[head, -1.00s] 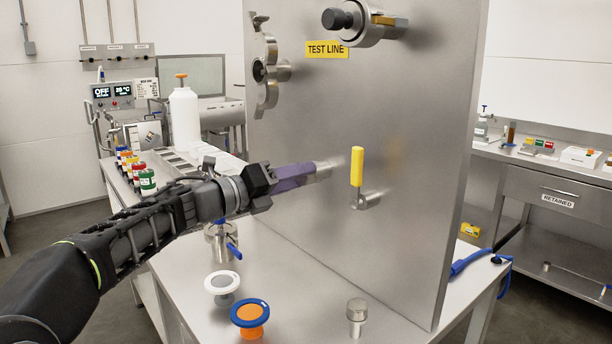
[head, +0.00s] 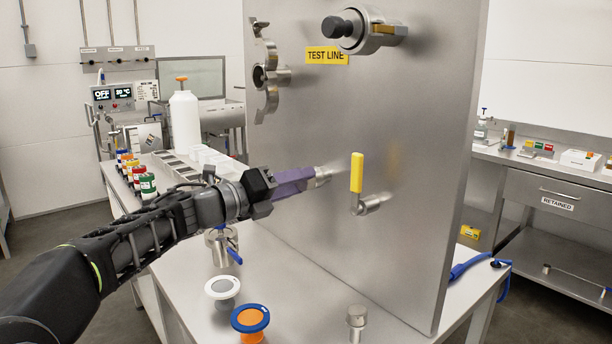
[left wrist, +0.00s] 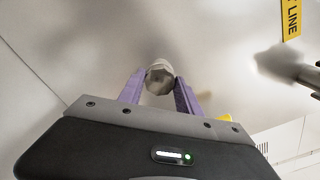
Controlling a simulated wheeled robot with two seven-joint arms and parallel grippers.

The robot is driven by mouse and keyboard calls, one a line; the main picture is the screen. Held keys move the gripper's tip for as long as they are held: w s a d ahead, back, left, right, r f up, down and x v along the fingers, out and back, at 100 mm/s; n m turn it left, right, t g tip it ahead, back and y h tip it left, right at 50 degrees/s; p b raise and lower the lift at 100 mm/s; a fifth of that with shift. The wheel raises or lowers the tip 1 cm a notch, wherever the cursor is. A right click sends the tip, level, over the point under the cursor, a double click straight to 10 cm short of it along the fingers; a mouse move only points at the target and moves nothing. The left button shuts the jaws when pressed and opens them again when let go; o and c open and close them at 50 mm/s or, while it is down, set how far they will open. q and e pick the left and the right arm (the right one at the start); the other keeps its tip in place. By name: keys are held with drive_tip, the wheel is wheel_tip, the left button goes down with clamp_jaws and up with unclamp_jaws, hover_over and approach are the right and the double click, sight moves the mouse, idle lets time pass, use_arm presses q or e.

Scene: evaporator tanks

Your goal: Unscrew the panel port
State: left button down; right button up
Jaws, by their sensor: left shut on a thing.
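A large upright steel panel (head: 410,150) stands on the bench. The panel port (left wrist: 160,77) is a small metal fitting on its face, seen end-on in the left wrist view. In the head view it is a short metal piece (head: 323,175) at the tip of my left gripper (head: 312,178). My left gripper, with purple fingers, also shows in the left wrist view (left wrist: 160,88); its fingers are on both sides of the fitting, shut on it. The fingers hide part of the port in the head view. My right gripper is not in view.
A yellow-handled valve (head: 357,172) sticks out of the panel just right of my gripper. A clamp (head: 267,70) and a dark-knobbed port (head: 360,30) are higher up. Below stand a white-topped piece (head: 222,290), a blue-and-orange piece (head: 250,320) and a metal cap (head: 357,318).

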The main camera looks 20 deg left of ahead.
use_arm(q)
drive_tip(key=n+p, duration=0.3)
drive_tip(key=n, duration=0.1)
drive_tip(key=shift+p, duration=0.4)
drive_tip(key=n+p, duration=0.5)
drive_tip(key=shift+n+p, duration=0.3)
drive_tip(key=shift+p, duration=0.1)
